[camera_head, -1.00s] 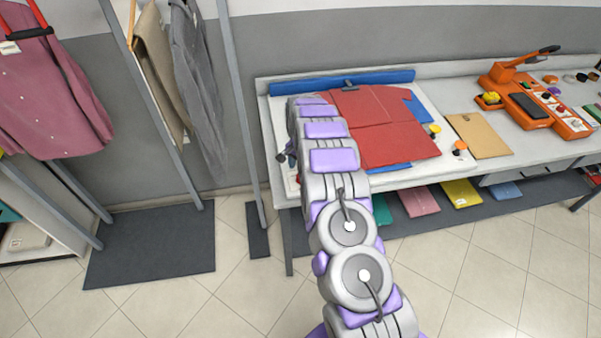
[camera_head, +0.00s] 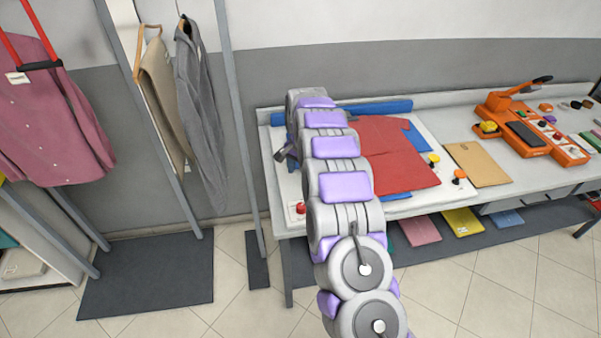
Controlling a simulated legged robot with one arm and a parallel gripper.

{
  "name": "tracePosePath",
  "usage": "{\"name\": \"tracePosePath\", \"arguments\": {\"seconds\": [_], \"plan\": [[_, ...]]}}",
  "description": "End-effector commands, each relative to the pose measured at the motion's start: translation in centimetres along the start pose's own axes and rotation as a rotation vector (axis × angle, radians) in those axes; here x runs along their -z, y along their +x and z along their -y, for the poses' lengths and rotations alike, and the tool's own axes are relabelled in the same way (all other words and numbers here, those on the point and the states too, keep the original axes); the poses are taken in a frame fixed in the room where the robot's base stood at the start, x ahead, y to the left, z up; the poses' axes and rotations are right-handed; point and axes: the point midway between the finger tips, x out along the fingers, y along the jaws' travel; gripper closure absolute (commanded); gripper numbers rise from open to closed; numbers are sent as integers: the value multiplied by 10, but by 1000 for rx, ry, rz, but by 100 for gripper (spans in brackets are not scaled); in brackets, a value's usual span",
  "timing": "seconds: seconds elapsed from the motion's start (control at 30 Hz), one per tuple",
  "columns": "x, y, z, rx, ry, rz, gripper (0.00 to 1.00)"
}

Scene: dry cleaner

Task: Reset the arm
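My grey and purple arm (camera_head: 342,186) rises from the bottom of the picture and reaches over the left end of the work table (camera_head: 284,220). Its far end bends over at the top, near the back of the table. A small dark part, which looks like a piece of my gripper (camera_head: 286,151), sticks out to the left of the arm. The rest of the gripper is hidden behind the arm links. I cannot see its fingers clearly or whether it holds anything.
A red folded garment (camera_head: 401,160) lies on blue cloth right of the arm. An orange press machine (camera_head: 543,139) stands farther right. Clothes rack posts (camera_head: 240,130) and a hanging grey garment (camera_head: 205,120) are left. Tiled floor (camera_head: 240,305) is open in front.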

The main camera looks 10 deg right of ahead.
Motion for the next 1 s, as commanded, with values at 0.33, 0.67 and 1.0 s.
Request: {"name": "tracePosePath", "arguments": {"seconds": [0.33, 0.67, 1.0], "plan": [[-2, -2, -1, 1, -5, 2, 32], [-48, -54, -31, 12, -142, 38, 32], [-117, -105, -91, 9, -329, 75, 32]]}}
